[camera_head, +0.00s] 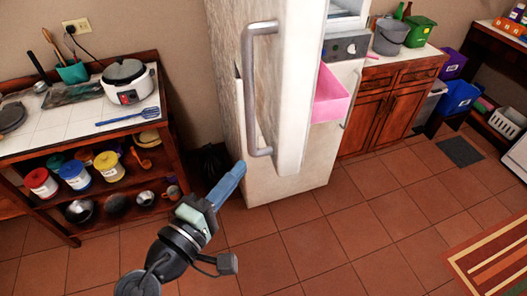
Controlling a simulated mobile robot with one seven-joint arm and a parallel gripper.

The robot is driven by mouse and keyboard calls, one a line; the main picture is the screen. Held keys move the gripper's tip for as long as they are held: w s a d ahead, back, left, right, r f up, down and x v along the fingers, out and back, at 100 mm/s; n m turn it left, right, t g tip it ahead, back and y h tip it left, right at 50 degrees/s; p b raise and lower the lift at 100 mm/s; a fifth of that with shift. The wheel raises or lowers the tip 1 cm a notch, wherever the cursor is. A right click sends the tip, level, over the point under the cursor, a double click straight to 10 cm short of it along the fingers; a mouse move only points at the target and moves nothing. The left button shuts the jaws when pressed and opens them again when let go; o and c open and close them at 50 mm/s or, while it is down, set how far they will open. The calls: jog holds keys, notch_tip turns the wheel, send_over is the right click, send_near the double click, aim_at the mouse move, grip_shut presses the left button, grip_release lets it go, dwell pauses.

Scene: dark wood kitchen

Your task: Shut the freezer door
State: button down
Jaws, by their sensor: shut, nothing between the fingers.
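The freezer door (305,80) is a tall pale panel in the upper middle of the head view. It stands open, with its edge toward me and a long grey handle (247,95) on its left side. The pale freezer body (290,185) shows below and behind it. My gripper (239,168) has blue fingers, shut and empty. It appears just left of the handle's lower end, and I cannot tell whether it touches anything.
A tiled-top shelf unit (40,137) with a rice cooker (127,80) and several jars stands at the left. A wooden cabinet (385,95) stands right of the freezer. A striped rug (495,255) lies at the lower right. The tiled floor (370,225) in front is clear.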

aim_at(275, 149)
jog(key=shift+w+d+p, duration=0.4)
jog(key=shift+w+d, duration=0.1)
jog(key=shift+d, duration=0.35)
jog(key=shift+w+d+p, duration=0.35)
jog(key=shift+w+d, duration=0.1)
jog(key=shift+d, duration=0.35)
jog(key=shift+w+d+p, duration=0.4)
jog(key=shift+w+d, duration=0.1)
jog(key=shift+d, duration=0.35)
jog(key=shift+d, duration=0.15)
